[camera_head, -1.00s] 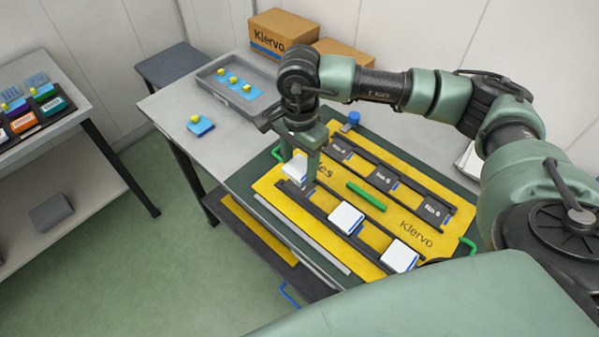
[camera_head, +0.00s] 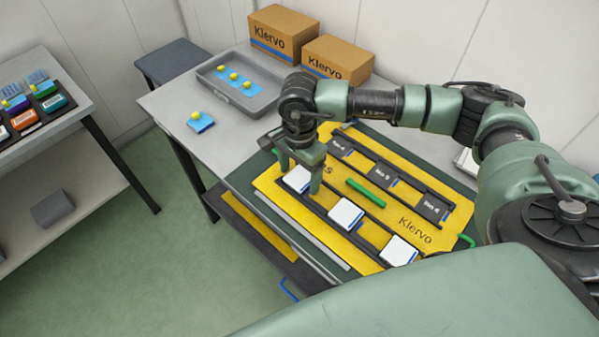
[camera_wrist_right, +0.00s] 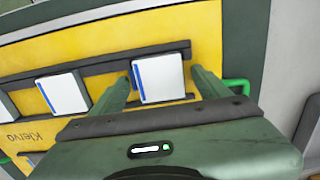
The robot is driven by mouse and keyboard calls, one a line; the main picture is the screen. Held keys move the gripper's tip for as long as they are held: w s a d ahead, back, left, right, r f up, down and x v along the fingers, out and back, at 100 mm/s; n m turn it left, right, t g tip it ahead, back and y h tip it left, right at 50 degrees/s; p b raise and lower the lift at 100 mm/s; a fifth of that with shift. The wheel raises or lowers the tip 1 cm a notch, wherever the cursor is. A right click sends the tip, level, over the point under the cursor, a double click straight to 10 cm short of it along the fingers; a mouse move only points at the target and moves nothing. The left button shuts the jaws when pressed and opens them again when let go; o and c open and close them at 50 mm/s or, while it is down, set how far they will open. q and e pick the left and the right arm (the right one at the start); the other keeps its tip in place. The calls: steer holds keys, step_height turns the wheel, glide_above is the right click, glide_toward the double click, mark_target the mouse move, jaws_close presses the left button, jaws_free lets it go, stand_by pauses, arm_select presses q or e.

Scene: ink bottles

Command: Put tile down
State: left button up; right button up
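A white tile (camera_head: 297,179) with a blue edge strip lies at the left end of the near dark rail on the yellow board (camera_head: 270,187). My right gripper (camera_head: 300,177) is over it, fingers spread, one on each side. In the right wrist view the tile (camera_wrist_right: 160,78) lies between the two fingers (camera_wrist_right: 163,78), with a small gap at the right finger; contact at the left finger cannot be told. Two more white tiles, a middle one (camera_head: 345,215) and a right one (camera_head: 399,250), sit along the same rail. My left gripper is not in view.
Dark labelled plates (camera_head: 383,176) line the far rail, with a green bar (camera_head: 366,193) between the rails. A grey tray (camera_head: 268,104), a blue piece with a yellow knob (camera_head: 201,122) and cardboard boxes (camera_head: 283,34) stand farther back. Green handles (camera_head: 466,241) edge the board.

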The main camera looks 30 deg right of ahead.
mark_target(299, 178)
steer(key=shift+r, duration=0.5)
step_height(299, 178, up, 11)
steer(key=b, duration=0.2)
steer(key=shift+r, duration=0.2)
